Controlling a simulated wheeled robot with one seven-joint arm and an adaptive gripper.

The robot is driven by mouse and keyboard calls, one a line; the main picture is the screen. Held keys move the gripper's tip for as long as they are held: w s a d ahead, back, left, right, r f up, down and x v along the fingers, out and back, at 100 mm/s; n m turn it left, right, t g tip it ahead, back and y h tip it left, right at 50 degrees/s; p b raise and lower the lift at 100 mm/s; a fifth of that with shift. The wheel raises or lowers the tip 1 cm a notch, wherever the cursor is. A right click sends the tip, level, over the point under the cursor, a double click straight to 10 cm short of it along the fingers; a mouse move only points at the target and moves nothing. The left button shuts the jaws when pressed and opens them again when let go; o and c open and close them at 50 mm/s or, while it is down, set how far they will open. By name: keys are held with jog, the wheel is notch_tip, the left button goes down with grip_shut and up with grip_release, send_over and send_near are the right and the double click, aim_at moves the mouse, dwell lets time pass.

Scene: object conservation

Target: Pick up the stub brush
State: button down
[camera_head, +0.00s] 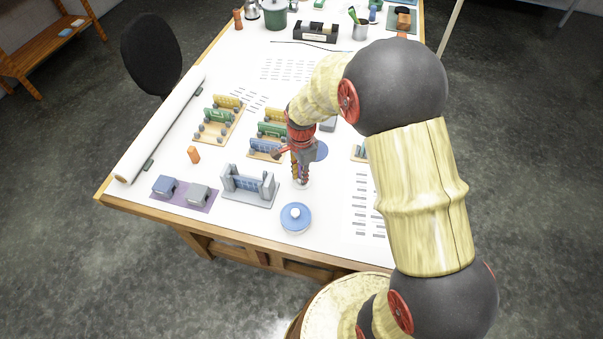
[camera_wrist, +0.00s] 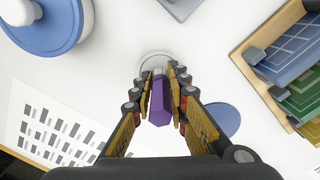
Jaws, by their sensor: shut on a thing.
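The stub brush shows in the wrist view as a purple handle (camera_wrist: 160,104) with a grey band at its far end. My gripper (camera_wrist: 160,74) is shut on it, with a finger on each side. In the head view my gripper (camera_head: 301,178) points down over the white table, and the brush is mostly hidden between the fingers. A small pale round dish (camera_wrist: 150,58) lies beneath the fingertips. I cannot tell whether the brush touches it.
A blue lidded jar (camera_head: 296,217) stands close by on the near side. A grey stand (camera_head: 249,190) is to the left, with wooden racks (camera_head: 217,127) behind. A blue disc (camera_wrist: 222,119) lies beside the gripper. A printed sheet (camera_head: 367,208) lies to the right.

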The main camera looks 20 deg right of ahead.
aim_at(301, 169)
jog(key=shift+r, duration=0.4)
notch_tip(301, 169, up, 2)
jog(key=shift+w+r, duration=0.1)
jog(key=shift+r, duration=0.05)
jog(key=w+d+r+p, duration=0.1)
jog(key=w+d+r, duration=0.1)
jog(key=d+r, duration=0.8)
jog(key=d, duration=0.3)
jog(key=shift+w+d, duration=0.2)
jog(key=shift+d, duration=0.2)
jog(key=c, duration=2.3)
grip_release()
jog(key=shift+f, duration=0.1)
grip_shut()
